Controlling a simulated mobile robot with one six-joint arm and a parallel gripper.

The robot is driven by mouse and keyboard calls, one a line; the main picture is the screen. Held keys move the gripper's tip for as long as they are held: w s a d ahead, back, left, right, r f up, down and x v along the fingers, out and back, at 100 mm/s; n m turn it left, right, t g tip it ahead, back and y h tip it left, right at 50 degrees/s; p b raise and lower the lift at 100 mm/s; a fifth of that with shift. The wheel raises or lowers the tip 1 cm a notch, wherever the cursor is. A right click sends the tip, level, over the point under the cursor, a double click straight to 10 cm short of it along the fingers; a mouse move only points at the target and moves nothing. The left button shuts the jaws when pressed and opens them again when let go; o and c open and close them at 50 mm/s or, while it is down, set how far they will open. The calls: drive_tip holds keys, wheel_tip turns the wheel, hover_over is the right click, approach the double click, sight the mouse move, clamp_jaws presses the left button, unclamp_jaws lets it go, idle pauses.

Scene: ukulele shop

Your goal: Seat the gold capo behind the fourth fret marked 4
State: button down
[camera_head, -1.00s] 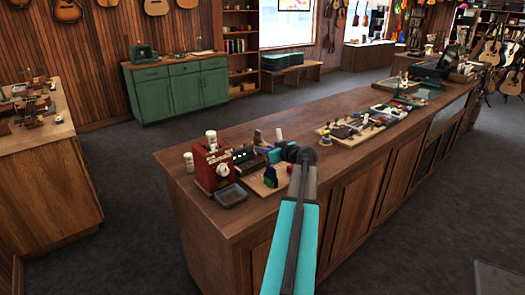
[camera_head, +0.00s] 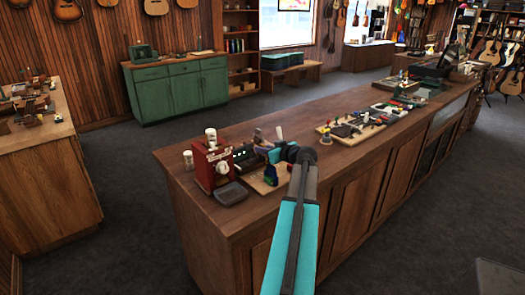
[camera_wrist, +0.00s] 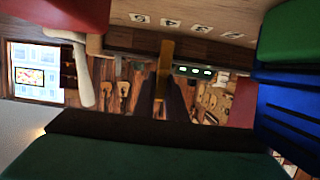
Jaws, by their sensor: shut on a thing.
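The gold capo (camera_wrist: 166,62) shows in the wrist view as an upright gold bar. My gripper (camera_wrist: 165,95), seen as two dark fingers, is shut on its lower part. A pale wooden surface with small white number labels (camera_wrist: 170,22) runs across the top of the wrist view, beyond the capo's upper end. The labels are tilted and too small to read surely, so I cannot tell which is 4. A gap seems to lie between capo and labels. In the head view my gripper (camera_head: 272,155) is above the near end of the counter; the capo is too small to make out there.
A red box (camera_head: 212,166), a black device (camera_head: 245,158) and a small wooden board (camera_head: 262,185) crowd the counter (camera_head: 330,172) around my gripper. In the wrist view, blue (camera_wrist: 290,105) and green (camera_wrist: 287,35) blocks stand close at right. Bare counter lies right of my wrist.

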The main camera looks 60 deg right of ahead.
drive_tip(key=shift+r, duration=0.8)
idle(0.4)
drive_tip(key=shift+b, duration=0.85)
idle(0.7)
drive_tip(key=shift+f+b, duration=0.85)
drive_tip(key=shift+b, duration=0.1)
idle(0.7)
drive_tip(key=c, duration=2.1)
unclamp_jaws()
drive_tip(key=shift+b+v, duration=1.3)
drive_tip(key=shift+v, duration=4.25)
